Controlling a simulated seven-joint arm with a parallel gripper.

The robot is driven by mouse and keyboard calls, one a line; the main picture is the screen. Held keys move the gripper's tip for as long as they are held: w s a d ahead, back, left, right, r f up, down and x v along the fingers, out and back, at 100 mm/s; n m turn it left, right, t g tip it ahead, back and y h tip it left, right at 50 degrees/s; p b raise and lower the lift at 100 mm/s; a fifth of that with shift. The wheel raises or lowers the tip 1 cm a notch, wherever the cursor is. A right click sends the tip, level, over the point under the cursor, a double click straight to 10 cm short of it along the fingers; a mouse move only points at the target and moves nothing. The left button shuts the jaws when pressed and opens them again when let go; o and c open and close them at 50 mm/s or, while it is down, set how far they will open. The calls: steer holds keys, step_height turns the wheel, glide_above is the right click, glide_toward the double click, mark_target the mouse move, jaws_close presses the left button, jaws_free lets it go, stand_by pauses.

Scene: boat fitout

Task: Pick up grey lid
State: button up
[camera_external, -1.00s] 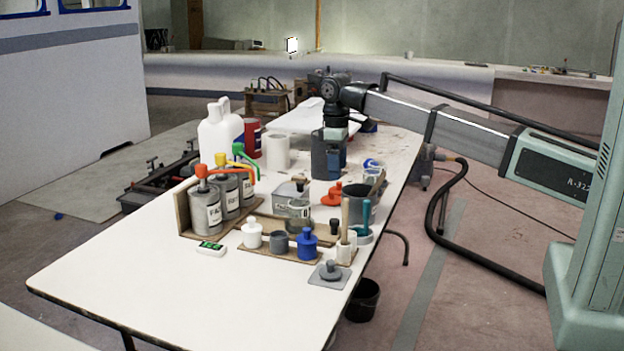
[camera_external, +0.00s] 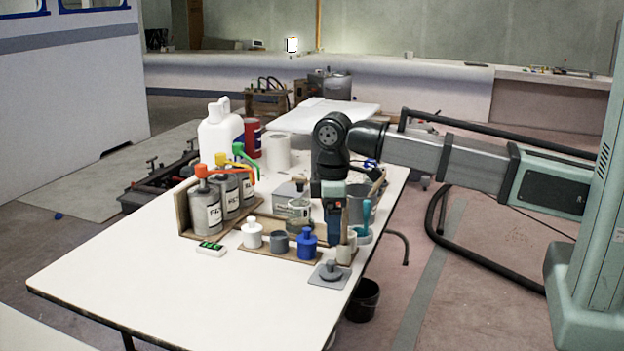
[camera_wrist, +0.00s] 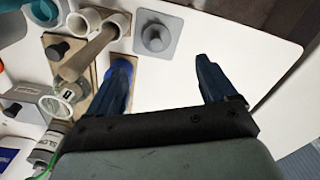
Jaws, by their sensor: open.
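The grey lid (camera_external: 329,273), a flat square plate with a round knob, lies on the white table near its right edge. In the wrist view the lid (camera_wrist: 156,37) lies beyond my fingertips, a little left of centre between them. My gripper (camera_external: 334,238) points down above the right end of the small board, behind the lid. In the wrist view my gripper (camera_wrist: 165,62) has its two blue fingers wide apart with nothing between them.
A small board holds a white pot (camera_external: 252,235), a grey cup (camera_external: 279,243) and a blue pot (camera_external: 307,244). A brush (camera_external: 344,235) stands at its right end. Bottles with coloured spouts (camera_external: 207,208) stand left. The front of the table is clear.

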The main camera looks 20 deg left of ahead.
glide_above(331, 262)
steer(key=f, duration=0.5)
steer(key=shift+s+f, duration=0.2)
steer(key=shift+f, duration=0.15)
steer(key=shift+w+f, duration=0.15)
steer(key=shift+f, duration=1.15)
steer(key=shift+w+f, duration=0.1)
steer(key=shift+f, duration=1.2)
steer(key=c, duration=1.1)
